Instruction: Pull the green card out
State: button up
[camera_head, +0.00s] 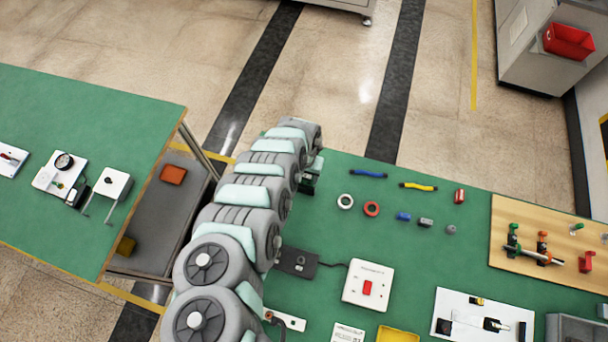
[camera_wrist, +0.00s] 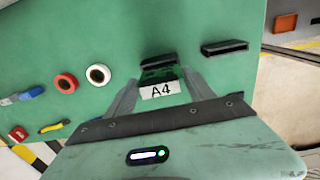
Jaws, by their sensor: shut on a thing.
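The green card (camera_wrist: 158,74) shows between the fingers of my gripper (camera_wrist: 160,80) in the wrist view. A white label (camera_wrist: 160,91) marked A4 lies on its near side. My gripper is shut on the card. A black slotted holder (camera_wrist: 158,60) lies right at the card's far edge; I cannot tell how much of the card is inside it. A second black holder (camera_wrist: 225,47) stands apart to the right. In the head view my arm hides the gripper and the card; only a dark holder part (camera_head: 311,183) shows beside the arm.
The green bench top (camera_head: 330,215) carries a white ring (camera_head: 345,201), a red ring (camera_head: 371,209), blue and yellow tools, and a white switch box (camera_head: 368,285). A wooden board (camera_head: 510,235) with fittings lies right. A gap separates this bench from the left bench (camera_head: 100,110).

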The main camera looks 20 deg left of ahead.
jog(key=shift+r, duration=0.1)
jog(key=shift+r+p, duration=1.55)
jog(key=shift+r, duration=0.1)
